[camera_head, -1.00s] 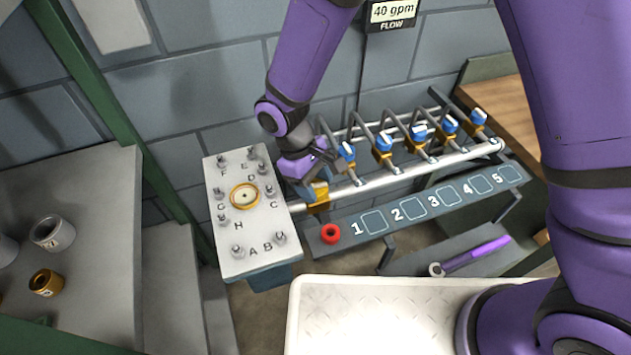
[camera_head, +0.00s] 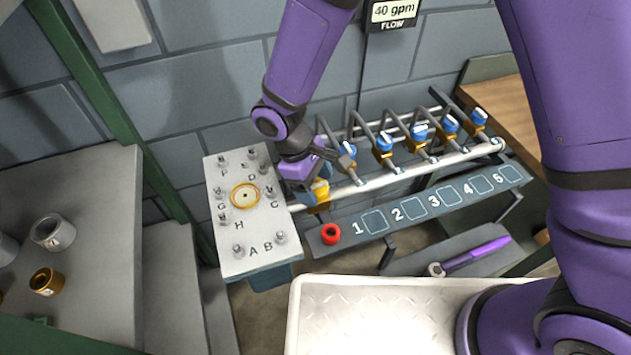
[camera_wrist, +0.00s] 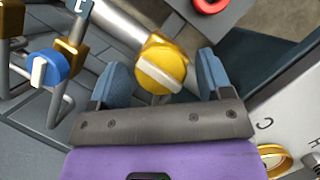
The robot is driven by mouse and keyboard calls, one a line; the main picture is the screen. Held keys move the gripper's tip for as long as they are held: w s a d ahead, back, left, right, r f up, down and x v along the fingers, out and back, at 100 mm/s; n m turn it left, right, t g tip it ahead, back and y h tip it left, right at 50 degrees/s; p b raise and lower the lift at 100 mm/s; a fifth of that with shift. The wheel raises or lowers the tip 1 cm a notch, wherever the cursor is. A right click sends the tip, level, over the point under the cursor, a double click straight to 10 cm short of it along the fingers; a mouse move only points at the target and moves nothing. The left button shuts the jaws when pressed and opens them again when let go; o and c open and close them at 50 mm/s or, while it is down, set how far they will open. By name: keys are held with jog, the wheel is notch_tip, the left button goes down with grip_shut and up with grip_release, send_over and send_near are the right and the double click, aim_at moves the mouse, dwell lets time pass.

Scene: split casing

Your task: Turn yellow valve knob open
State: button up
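The yellow valve knob (camera_wrist: 162,68) with a pale bar handle sits on a brass valve body at the left end of the pipe manifold. In the wrist view it lies between and just ahead of my gripper's (camera_wrist: 160,82) two blue fingers, which are spread apart with space on both sides. In the head view my gripper (camera_head: 318,165) is over that pipe end, and the yellow knob (camera_head: 320,187) shows partly below it. Whether the fingers touch the knob cannot be told.
Blue-knobbed valves (camera_head: 384,143) stand along the manifold to the right. A lettered plate (camera_head: 240,240) with upright bolts is close on the left. A red ring (camera_head: 330,233) lies on the numbered panel (camera_head: 345,240). A purple-handled wrench (camera_head: 480,253) rests lower right. The flow display (camera_head: 392,12) reads 40 gpm.

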jog(key=shift+r, duration=0.15)
jog(key=v, duration=1)
jog(key=shift+a+r, duration=0.2)
jog(key=shift+w, duration=0.1)
jog(key=w+d+r+m+t+y, duration=0.25)
jog(key=d+r+m, duration=0.45)
jog(key=d+r, duration=1.2)
jog(key=s+d+r+m+t, duration=0.2)
jog(key=s+d+r+m, duration=0.1)
jog(key=s+d, duration=0.4)
jog(key=s+d+r+m+t+y, duration=0.1)
jog(key=s+d+r+m+t, duration=0.1)
jog(key=s+d, duration=0.5)
jog(key=d+r+m, duration=0.1)
jog(key=d, duration=0.2)
jog(key=shift+r+m, duration=0.25)
jog(key=shift+m, duration=0.15)
